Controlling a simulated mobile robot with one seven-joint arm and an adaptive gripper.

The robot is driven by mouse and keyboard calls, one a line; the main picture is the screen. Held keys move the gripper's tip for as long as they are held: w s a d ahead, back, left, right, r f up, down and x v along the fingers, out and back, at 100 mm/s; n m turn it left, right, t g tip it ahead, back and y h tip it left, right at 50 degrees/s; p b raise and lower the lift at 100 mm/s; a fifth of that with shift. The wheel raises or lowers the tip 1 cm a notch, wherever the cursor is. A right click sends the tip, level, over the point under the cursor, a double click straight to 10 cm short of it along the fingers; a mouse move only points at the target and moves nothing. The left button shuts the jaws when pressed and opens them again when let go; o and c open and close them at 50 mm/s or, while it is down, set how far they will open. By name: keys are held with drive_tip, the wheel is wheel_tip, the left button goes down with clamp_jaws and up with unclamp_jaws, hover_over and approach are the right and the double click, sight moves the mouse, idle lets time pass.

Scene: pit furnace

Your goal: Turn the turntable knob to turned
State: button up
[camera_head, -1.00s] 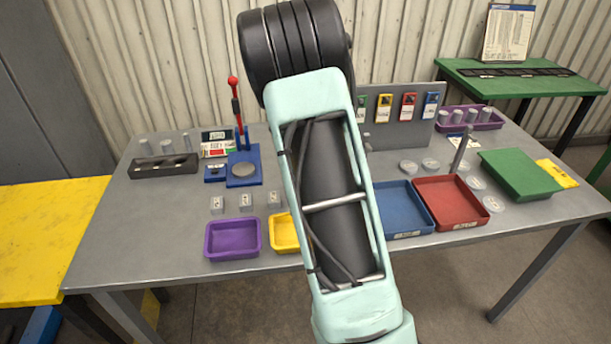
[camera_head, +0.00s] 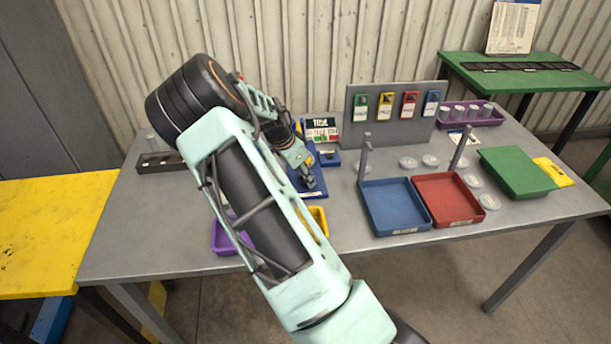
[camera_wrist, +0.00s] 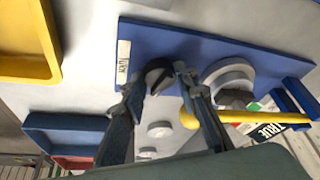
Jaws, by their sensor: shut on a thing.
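The turntable board (camera_wrist: 190,50) is a blue plate with a white "TURN" label. It also shows in the head view (camera_head: 318,190), partly covered by my gripper. A dark round knob (camera_wrist: 160,75) with a light pointer edge sits on it. A grey stepped disc (camera_wrist: 230,78) is beside the knob. My gripper (camera_wrist: 160,92) has one fingertip on either side of the knob and is shut on it. In the head view my gripper (camera_head: 308,178) reaches down onto the blue board, and the knob is hidden there.
A yellow bar (camera_wrist: 245,118) passes close behind the right finger. A yellow bin (camera_head: 320,222) and purple bin (camera_head: 228,238) lie in front. Blue (camera_head: 395,205) and red (camera_head: 450,200) trays are to the right, with upright grey posts (camera_head: 365,158) behind. A grey panel (camera_head: 395,115) stands at the back.

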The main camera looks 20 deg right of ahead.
drive_tip(key=shift+m, duration=0.5)
drive_tip(key=shift+c, duration=0.2)
drive_tip(key=shift+g, duration=0.3)
drive_tip(key=o, duration=1.2)
drive_tip(key=shift+c, duration=0.2)
drive_tip(key=v, duration=1.2)
drive_tip(key=shift+a, duration=0.1)
